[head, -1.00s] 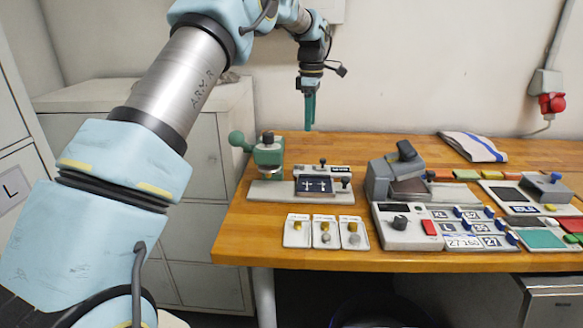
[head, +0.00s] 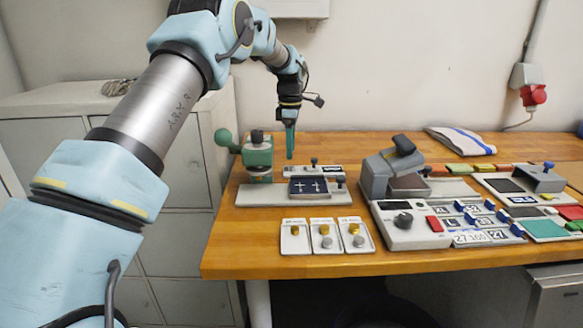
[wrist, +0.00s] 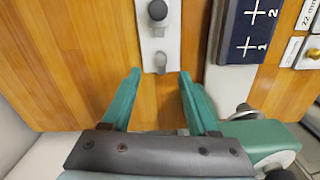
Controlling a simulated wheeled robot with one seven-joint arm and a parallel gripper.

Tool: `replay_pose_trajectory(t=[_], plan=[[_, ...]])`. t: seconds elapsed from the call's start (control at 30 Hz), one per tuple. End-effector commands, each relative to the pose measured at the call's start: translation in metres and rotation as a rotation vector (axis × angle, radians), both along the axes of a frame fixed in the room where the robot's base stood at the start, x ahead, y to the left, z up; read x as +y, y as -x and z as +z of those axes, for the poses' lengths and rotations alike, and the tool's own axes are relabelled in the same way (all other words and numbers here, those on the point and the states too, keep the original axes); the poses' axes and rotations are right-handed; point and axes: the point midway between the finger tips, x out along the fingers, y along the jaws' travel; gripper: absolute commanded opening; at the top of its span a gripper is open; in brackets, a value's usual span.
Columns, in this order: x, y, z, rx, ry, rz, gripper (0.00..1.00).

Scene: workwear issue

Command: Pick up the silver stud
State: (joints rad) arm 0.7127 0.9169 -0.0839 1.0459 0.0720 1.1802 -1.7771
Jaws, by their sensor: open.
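In the head view a silver stud (head: 327,243) sits on the middle white card and another silver stud (head: 358,241) on the right card, each below a gold one. My gripper (head: 290,157) is at the back of the bench, just right of the green press (head: 257,155), away from these cards. In the wrist view my gripper (wrist: 155,75) is open and empty. A small silver piece (wrist: 160,63) on a narrow white plate (wrist: 170,45) shows between and just beyond its fingertips; I cannot tell if they are level with it.
The dark blue plate with crosses (head: 309,187) lies right of the green press. A grey device (head: 390,170) and labelled tiles (head: 478,237) fill the right side. A folded cloth (head: 460,141) lies at the back. Bare wood (head: 235,235) is free at the front left.

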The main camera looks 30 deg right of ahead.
Motion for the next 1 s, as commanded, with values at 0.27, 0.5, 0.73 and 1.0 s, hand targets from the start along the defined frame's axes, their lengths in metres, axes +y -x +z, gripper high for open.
replay_pose_trajectory(t=[0.27,0.5,0.73,1.0], plan=[[-0.002,0.003,-0.036,0.004,-0.004,0.0,0.6],[-0.002,0.003,-0.05,0.002,-0.001,0.0,0.6],[-0.002,0.003,-0.05,0.001,-0.001,0.0,0.49],[-0.002,0.003,-0.05,0.001,-0.001,0.0,0.18]])
